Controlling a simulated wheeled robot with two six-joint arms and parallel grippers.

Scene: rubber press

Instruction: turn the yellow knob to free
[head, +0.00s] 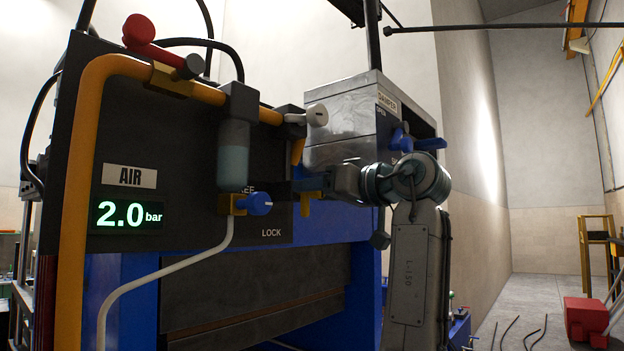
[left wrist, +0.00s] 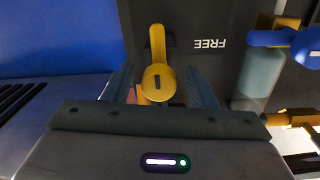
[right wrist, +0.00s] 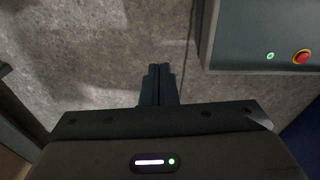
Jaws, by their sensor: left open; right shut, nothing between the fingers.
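The yellow knob (left wrist: 158,82) has a round hub with a dark slot and a lever. In the left wrist view, where the FREE label (left wrist: 210,44) is upside down, the lever points up the picture. In the head view the knob (head: 305,206) is partly hidden by my left gripper, and its lever points down, to the right of the LOCK label (head: 271,233). My left gripper (head: 308,186) is open, its fingers on either side of the hub; contact cannot be told. My right gripper (right wrist: 158,85) is shut and empty above the grey floor.
The dark panel carries a yellow pipe (head: 78,190), an air display (head: 128,215) reading 2.0 bar and a blue-handled valve (head: 258,204) left of the knob. A damper box (head: 340,115) stands above my left gripper. A control box (right wrist: 265,35) with a red button is near my right gripper.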

